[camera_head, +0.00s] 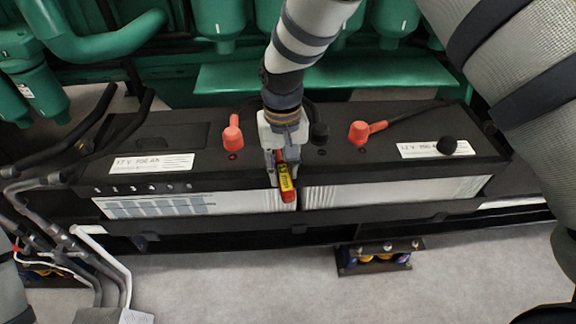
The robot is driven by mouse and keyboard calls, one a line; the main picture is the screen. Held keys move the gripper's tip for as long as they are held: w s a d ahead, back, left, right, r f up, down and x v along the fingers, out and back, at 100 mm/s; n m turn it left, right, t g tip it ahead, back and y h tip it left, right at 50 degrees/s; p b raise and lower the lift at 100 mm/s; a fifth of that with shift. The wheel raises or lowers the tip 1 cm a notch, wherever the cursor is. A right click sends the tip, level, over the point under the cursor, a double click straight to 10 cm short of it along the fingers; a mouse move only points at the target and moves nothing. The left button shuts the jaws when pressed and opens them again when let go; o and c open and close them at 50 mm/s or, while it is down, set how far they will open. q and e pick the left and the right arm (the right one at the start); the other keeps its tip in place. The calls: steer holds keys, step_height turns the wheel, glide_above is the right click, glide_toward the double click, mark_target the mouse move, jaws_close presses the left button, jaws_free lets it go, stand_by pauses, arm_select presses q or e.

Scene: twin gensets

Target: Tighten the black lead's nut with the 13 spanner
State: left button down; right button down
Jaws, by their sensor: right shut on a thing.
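My right gripper (279,168) is in the middle of the head view, over the inner ends of two black batteries. It is shut on a yellow and red tool (286,180), which tilts down past the front top edge of the batteries. No size mark is readable, and the gripper hides its upper part. A black terminal cap (319,134) sits just right of the gripper, and a black lead seems to run behind the wrist to it. I cannot make out the nut. My left gripper is not in view.
The left battery (140,133) has a red terminal cap (232,138); another red cap (359,131) is on the right battery. Green engine parts (320,75) stand close behind. Bent bars with black grips (95,115) are at left.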

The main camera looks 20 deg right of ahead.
steer(key=shift+a, duration=0.2)
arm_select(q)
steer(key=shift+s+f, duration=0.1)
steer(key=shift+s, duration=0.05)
arm_select(e)
steer(key=shift+w+a+m, duration=0.15)
steer(key=shift+a+m, duration=0.45)
steer(key=shift+a, duration=0.1)
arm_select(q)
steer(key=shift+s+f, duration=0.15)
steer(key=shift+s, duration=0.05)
arm_select(e)
steer(key=shift+w+a+m, duration=0.3)
steer(key=shift+a+m, duration=0.3)
steer(key=shift+a, duration=0.25)
arm_select(q)
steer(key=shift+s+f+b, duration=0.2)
steer(key=shift+b, duration=0.15)
arm_select(e)
steer(key=shift+w+a+m, duration=0.4)
steer(key=shift+a+m, duration=0.3)
steer(key=shift+a, duration=0.05)
